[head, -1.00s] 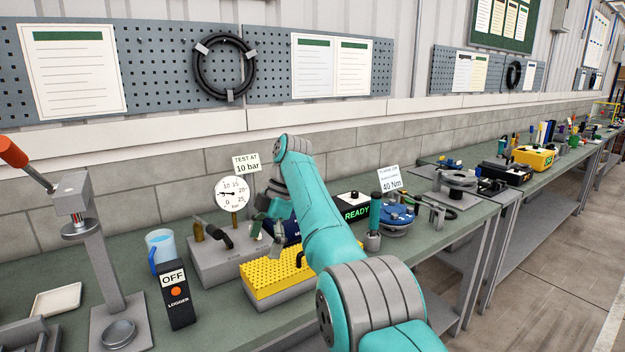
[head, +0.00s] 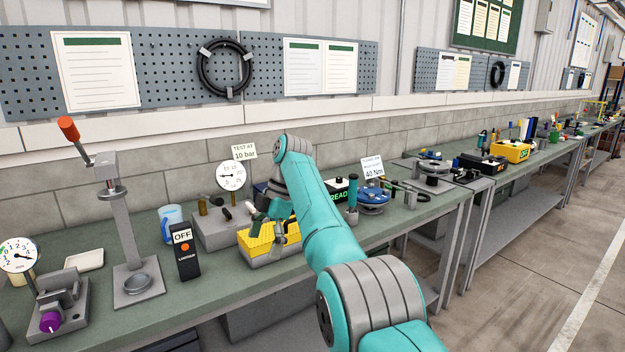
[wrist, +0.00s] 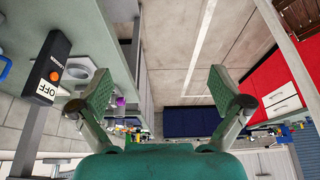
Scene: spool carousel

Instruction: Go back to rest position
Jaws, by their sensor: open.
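My gripper (wrist: 164,92) is open in the wrist view, with its two green-padded fingers wide apart and nothing between them. In the head view my gripper (head: 268,228) is small and partly hidden by my teal arm, in front of the yellow block (head: 256,243) on the bench. I cannot tell from the head view whether it touches the block. My arm reaches from the lower right up towards the wall and bends down at its far end.
On the green bench (head: 215,290) stand the OFF logger (head: 187,256), a lever press (head: 124,230), a blue mug (head: 170,222), a gauge (head: 231,177) and a blue round flange (head: 373,198). The logger also shows in the wrist view (wrist: 50,75). Open floor (head: 530,260) lies at the right.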

